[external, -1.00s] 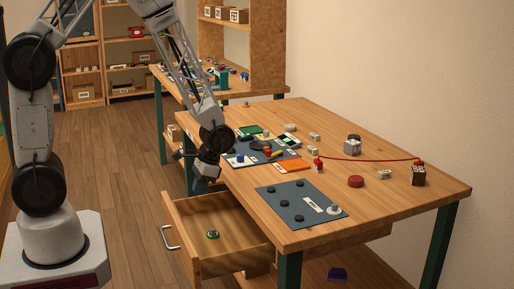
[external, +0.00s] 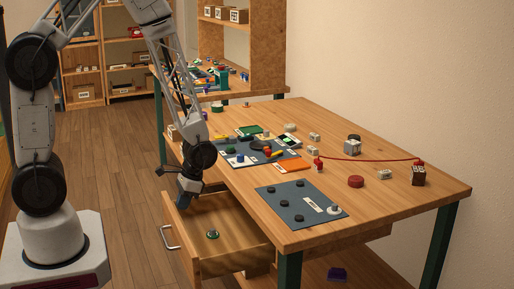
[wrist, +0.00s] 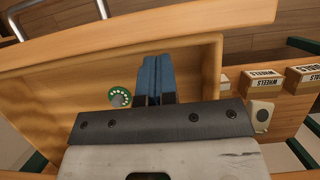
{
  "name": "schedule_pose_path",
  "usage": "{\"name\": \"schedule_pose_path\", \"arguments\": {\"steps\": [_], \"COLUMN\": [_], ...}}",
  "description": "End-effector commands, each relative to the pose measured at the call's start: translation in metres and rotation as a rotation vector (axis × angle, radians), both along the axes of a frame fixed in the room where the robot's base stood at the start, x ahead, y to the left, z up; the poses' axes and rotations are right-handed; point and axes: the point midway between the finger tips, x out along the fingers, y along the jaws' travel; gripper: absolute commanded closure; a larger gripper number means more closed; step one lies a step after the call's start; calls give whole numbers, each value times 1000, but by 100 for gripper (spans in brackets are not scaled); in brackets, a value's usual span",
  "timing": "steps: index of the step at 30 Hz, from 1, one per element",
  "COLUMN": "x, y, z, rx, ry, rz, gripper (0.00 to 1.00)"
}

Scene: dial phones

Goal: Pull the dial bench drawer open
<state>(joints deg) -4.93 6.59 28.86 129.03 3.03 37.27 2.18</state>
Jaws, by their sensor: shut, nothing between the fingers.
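The dial bench drawer (external: 194,240) stands pulled out from the front of the wooden bench (external: 395,215), its inside open to view. Its metal bar handle (external: 168,238) is on the front panel; part of the handle also shows at the top left of the wrist view (wrist: 45,14). A small dial with a green ring (external: 212,235) lies on the drawer floor and shows in the wrist view (wrist: 120,98). My gripper (external: 184,203) is shut and empty at the drawer's far side, apart from the handle. Its blue fingers (wrist: 155,75) are together over the drawer in the wrist view.
A dark mat with black discs (external: 275,203) lies on the bench above the drawer. Other parts and a red cable (external: 370,159) lie farther back. The floor left of the drawer is clear.

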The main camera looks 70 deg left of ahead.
Motion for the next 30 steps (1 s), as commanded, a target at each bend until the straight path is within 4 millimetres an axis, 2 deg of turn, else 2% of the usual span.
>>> {"name": "schedule_pose_path", "arguments": {"steps": [10,21,30], "x": [-5,-42,-45], "y": [0,0,0], "z": [0,0,-1], "rx": [0,0,0], "ry": [0,1,2], "rz": [0,1,0], "gripper": [100,100,100]}}
